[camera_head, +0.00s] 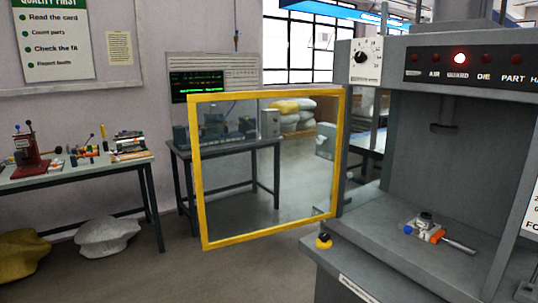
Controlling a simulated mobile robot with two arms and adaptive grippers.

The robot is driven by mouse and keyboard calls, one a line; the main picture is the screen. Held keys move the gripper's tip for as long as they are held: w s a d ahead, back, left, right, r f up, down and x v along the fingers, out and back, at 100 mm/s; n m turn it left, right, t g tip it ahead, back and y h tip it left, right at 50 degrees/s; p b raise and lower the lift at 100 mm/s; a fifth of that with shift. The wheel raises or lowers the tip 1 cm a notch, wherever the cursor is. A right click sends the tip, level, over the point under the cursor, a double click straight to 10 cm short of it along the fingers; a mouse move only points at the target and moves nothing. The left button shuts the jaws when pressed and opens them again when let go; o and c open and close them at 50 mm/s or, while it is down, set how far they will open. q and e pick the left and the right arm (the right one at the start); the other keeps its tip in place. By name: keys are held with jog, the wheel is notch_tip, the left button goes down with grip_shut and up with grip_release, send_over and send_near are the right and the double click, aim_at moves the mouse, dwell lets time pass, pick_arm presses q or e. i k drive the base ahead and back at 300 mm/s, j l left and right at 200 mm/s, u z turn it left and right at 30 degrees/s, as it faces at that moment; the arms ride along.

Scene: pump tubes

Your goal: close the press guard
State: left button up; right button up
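The press guard (197,185) is a clear panel in a yellow frame. It stands swung open to the left of the press (405,165), its right edge at the press's left post. The press opening is uncovered. Inside, on the press bed (385,205), lies a small metal part (425,222) with blue and orange pieces and a rod. Neither of my grippers shows in the view.
A yellow-and-black button (323,241) sits on the press's front ledge, below the guard's right corner. A workbench (75,175) with tools stands at the left, another table (222,148) behind the guard. Sacks (105,236) lie on the floor at left. Floor before the guard is clear.

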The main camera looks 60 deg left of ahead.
aim_at(192, 99)
jog(key=j+z, duration=0.1)
jog(key=j, duration=0.3)
jog(key=k+j, duration=0.1)
jog(key=j, duration=0.35)
jog(key=j+z, duration=0.15)
jog(key=j, duration=0.25)
jog(key=k+j, duration=0.15)
jog(key=j, duration=0.25)
jog(key=j+z, duration=0.15)
jog(key=j, duration=0.25)
jog(key=k+j, duration=0.15)
jog(key=j, duration=0.25)
jog(key=k+j+z, duration=0.15)
jog(key=j, duration=0.25)
jog(key=k+j+z, duration=0.1)
jog(key=j, duration=0.3)
